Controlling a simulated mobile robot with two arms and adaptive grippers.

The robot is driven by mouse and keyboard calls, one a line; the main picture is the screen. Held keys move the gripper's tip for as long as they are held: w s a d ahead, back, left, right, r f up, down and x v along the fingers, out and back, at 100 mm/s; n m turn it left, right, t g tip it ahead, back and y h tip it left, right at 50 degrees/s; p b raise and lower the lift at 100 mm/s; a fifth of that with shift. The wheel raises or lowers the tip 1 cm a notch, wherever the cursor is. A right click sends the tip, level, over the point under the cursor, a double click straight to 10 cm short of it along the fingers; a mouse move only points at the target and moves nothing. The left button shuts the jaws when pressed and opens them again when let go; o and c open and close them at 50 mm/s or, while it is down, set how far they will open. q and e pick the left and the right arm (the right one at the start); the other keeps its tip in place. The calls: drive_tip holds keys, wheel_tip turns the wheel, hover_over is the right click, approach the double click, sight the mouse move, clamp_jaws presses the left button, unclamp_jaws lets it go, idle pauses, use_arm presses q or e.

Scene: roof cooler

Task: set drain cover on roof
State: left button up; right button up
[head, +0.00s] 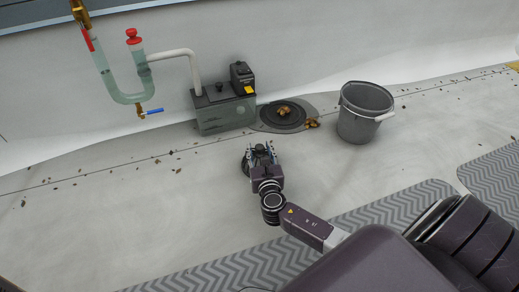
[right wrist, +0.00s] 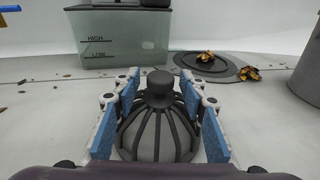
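The drain cover is a dark ribbed dome with a round knob on top (right wrist: 159,126). It stands upright in the right wrist view, and in the head view only part of it shows beside the gripper. My right gripper (head: 262,149) is open, with its blue-padded fingers on either side of the dome (right wrist: 158,90). Gaps show between the fingertips and the knob. Whether the dome's base rests on the roof is hidden. The round dark drain (head: 279,122) lies farther back, with brown leaves (head: 285,110) on it. My left gripper is not in view.
A grey bucket (head: 366,119) stands right of the drain. A tank with a black pump (head: 226,112) stands left of it, with pipes above. More leaves (head: 312,123) lie at the drain's edge. Grey patterned walk mats (head: 230,270) cover the front. The roof between is mostly clear.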

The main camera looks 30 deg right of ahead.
drive_tip(key=shift+r, duration=0.2)
drive_tip(key=shift+s+a+r+p, duration=0.1)
drive_tip(key=shift+s+r+p, duration=0.05)
drive_tip(key=shift+s+p, duration=0.2)
drive_tip(key=p+v, duration=0.5)
drive_tip(key=v, duration=0.6)
drive_tip(key=shift+p, duration=0.4)
drive_tip(key=shift+s+a, duration=0.1)
drive_tip(key=shift+s, duration=0.1)
